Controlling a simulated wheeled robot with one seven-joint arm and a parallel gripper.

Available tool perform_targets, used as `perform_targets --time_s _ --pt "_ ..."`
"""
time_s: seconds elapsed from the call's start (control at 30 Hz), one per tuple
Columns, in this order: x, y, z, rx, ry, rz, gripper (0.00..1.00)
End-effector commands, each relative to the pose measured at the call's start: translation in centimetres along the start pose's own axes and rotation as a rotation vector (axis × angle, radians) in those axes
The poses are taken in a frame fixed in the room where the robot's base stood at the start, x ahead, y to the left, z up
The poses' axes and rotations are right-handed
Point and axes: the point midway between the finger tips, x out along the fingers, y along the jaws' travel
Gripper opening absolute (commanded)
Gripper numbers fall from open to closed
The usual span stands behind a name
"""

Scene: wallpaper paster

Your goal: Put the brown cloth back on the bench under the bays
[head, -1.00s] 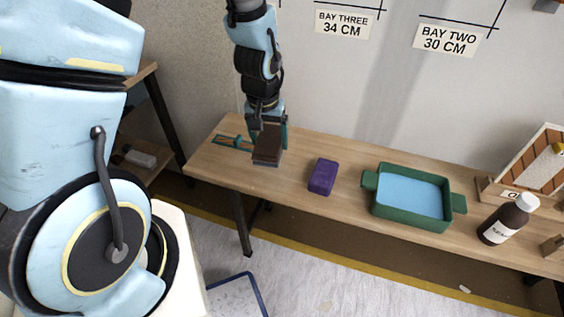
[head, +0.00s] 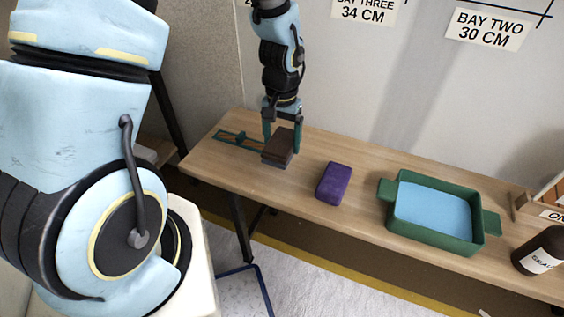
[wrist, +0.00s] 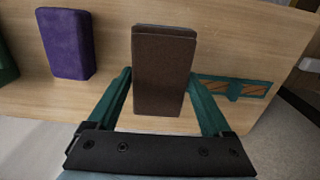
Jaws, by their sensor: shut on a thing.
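The brown cloth (head: 278,144) is a folded block at the left part of the wooden bench (head: 225,172), under the wall with the bay signs. My gripper (head: 282,135) points down with its two green fingers on either side of the cloth. In the wrist view the cloth (wrist: 164,75) sits between the fingers, shut on it. A grey-blue strip shows under the cloth in the head view. I cannot tell whether the cloth touches the bench or hangs just above it.
A green and orange tool (head: 238,140) lies left of the cloth. A purple block (head: 334,182) lies to its right, then a green tray (head: 436,243) with a blue inside and a dark bottle (head: 540,251). Bare bench lies between the cloth and the purple block.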

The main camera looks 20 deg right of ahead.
Motion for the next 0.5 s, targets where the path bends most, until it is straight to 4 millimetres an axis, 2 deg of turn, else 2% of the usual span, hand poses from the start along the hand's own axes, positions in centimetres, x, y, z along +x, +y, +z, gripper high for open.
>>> perform_targets --time_s 0.1,0.5 --pt "2.0 0.0 0.1 0.002 -0.004 0.0 0.26" --pt "6.2 0.0 0.0 0.0 -0.002 0.0 0.26"
